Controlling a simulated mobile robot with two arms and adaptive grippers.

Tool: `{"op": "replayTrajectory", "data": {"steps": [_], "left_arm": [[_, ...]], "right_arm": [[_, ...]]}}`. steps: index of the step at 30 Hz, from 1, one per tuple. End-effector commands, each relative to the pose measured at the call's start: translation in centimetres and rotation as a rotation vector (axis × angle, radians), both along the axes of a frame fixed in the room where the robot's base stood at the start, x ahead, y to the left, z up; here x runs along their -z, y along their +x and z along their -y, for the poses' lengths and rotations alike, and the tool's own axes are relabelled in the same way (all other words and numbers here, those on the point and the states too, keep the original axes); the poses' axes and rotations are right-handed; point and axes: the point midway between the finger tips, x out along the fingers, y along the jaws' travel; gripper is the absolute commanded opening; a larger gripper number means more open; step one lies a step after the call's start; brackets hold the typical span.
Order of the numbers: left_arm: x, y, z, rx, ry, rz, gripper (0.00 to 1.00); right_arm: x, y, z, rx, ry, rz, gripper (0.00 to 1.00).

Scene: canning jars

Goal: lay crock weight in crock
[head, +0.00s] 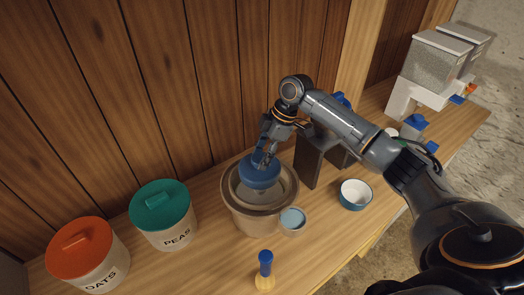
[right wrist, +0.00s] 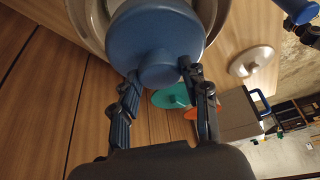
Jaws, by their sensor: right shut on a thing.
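The crock weight, a blue disc with a knob (head: 259,173), is at the mouth of the crock. My right gripper (head: 266,157) is shut on its knob from above. The crock (head: 257,222) is a wide beige pot standing on the counter, its rim showing around the weight. In the right wrist view the blue weight (right wrist: 155,30) fills the upper middle, its knob between the two fingers (right wrist: 158,78), with part of the crock's pale rim (right wrist: 92,18) behind it. How deep the weight sits, and the crock's floor, I cannot tell. My left gripper is not seen.
A teal-lidded PEAS canister (head: 163,215) and an orange-lidded OATS canister (head: 88,257) stand at left. A small cup (head: 292,221) is close to the crock's front right. A wooden wall runs behind.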

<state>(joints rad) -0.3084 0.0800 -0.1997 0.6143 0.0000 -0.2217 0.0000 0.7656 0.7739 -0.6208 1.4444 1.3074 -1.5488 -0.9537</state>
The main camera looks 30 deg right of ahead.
Motion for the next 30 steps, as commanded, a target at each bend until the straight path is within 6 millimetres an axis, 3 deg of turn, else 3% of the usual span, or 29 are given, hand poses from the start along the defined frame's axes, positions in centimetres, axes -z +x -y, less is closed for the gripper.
{"op": "replayTrajectory", "data": {"steps": [13,30], "left_arm": [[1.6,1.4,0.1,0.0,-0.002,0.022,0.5],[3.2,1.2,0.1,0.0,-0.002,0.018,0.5]], "right_arm": [[3.3,0.1,0.0,0.001,0.001,0.003,0.0],[7.3,0.1,0.0,0.001,0.002,0.003,0.0]]}}
